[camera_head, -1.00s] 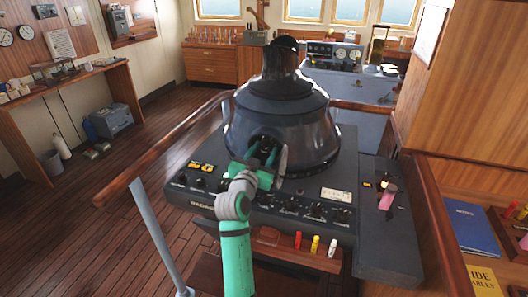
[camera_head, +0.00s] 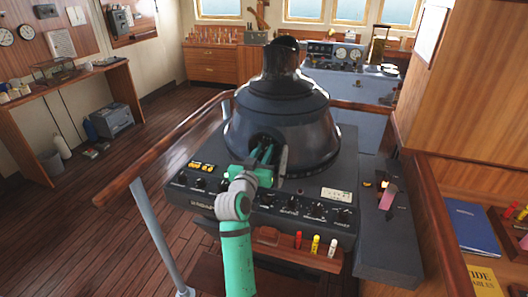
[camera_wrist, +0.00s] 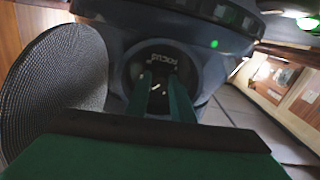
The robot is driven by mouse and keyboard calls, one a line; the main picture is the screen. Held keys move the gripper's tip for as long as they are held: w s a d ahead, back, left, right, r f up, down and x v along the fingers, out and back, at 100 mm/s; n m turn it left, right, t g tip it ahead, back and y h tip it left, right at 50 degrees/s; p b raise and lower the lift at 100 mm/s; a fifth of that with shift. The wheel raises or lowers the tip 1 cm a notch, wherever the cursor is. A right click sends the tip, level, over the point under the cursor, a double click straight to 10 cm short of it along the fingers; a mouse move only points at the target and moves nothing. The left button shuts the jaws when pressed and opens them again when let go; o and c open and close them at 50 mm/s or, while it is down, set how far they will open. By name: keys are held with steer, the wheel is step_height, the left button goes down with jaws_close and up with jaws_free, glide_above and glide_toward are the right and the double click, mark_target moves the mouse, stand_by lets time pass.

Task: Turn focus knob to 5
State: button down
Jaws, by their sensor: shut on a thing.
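The dark radar console hood (camera_head: 285,115) stands in the middle of the head view, with a round opening in its near side. My gripper (camera_head: 266,153) reaches into that opening with its green fingers. In the wrist view, my gripper (camera_wrist: 162,92) points into a dark round recess marked "FOCUS" (camera_wrist: 157,60). The fingers are shut on the focus knob (camera_wrist: 156,85), which sits in the recess and is mostly hidden between them. I cannot read a number or the knob's pointer; only small white marks show near the fingertips.
The console's front panel (camera_head: 300,205) carries several small knobs below my gripper. A wooden handrail (camera_head: 150,160) runs along the left side. A side box with a pink-handled lever (camera_head: 387,197) stands at the right. Coloured markers (camera_head: 315,244) sit in the shelf below.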

steer(key=n, duration=0.3)
steer(key=shift+f+n, duration=0.1)
steer(key=shift+n, duration=0.2)
steer(key=shift+d+n, duration=0.1)
steer(key=shift+n, duration=1.9)
steer(key=c, duration=1.5)
jaws_free()
steer(key=shift+c, duration=0.2)
steer(key=shift+s, duration=0.1)
steer(key=v, duration=1)
steer(key=shift+s, duration=0.35)
